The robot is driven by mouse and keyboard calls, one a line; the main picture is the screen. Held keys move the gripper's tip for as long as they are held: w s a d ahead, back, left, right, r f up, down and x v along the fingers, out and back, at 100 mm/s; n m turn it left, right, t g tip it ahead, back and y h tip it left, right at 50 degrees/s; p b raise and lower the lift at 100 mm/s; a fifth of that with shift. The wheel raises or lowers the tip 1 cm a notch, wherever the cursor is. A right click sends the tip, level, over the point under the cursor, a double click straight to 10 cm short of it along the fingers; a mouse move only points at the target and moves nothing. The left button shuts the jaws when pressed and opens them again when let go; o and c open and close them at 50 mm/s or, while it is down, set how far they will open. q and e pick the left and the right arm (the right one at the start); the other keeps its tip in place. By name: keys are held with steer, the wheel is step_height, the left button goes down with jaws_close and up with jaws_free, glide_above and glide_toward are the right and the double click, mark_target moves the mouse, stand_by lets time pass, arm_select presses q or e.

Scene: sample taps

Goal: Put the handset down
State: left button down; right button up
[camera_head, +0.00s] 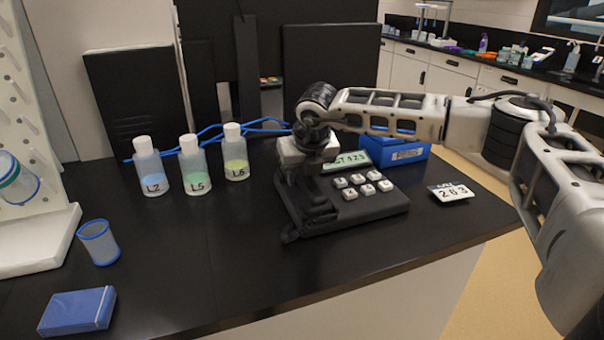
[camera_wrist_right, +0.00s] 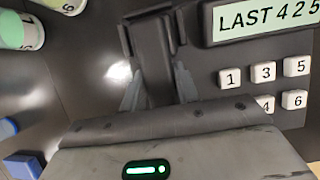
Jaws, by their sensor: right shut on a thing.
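The black desk phone (camera_head: 375,207) stands on the dark bench, with a green display (camera_head: 348,161) and white number keys. In the right wrist view the display (camera_wrist_right: 262,18) shows LAST 4 2 5. My right gripper (camera_head: 310,190) is over the phone's left side, pointing down, shut on the black handset (camera_wrist_right: 153,50). In the right wrist view, the handset sits between the two fingers (camera_wrist_right: 158,88). In the head view the gripper partly hides the handset, and I cannot tell whether it touches the phone's body. My left gripper is out of view.
Bottles L2 (camera_head: 151,170), L5 (camera_head: 195,167) and L6 (camera_head: 235,155) stand left of the phone, near a blue cable (camera_head: 265,122). A number card (camera_head: 452,193) is to the right, a blue box (camera_head: 402,154) behind. A mesh cup (camera_head: 99,243) and blue box (camera_head: 77,311) are front left.

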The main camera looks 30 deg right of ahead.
mark_target(311, 184)
steer(key=shift+f, duration=0.2)
steer(key=o, duration=1.1)
steer(key=shift+c, duration=0.2)
steer(key=shift+r, duration=0.2)
steer(key=b+v, duration=0.1)
steer(key=v, duration=1.1)
steer(key=shift+s+f, duration=0.15)
steer(key=shift+f, duration=0.05)
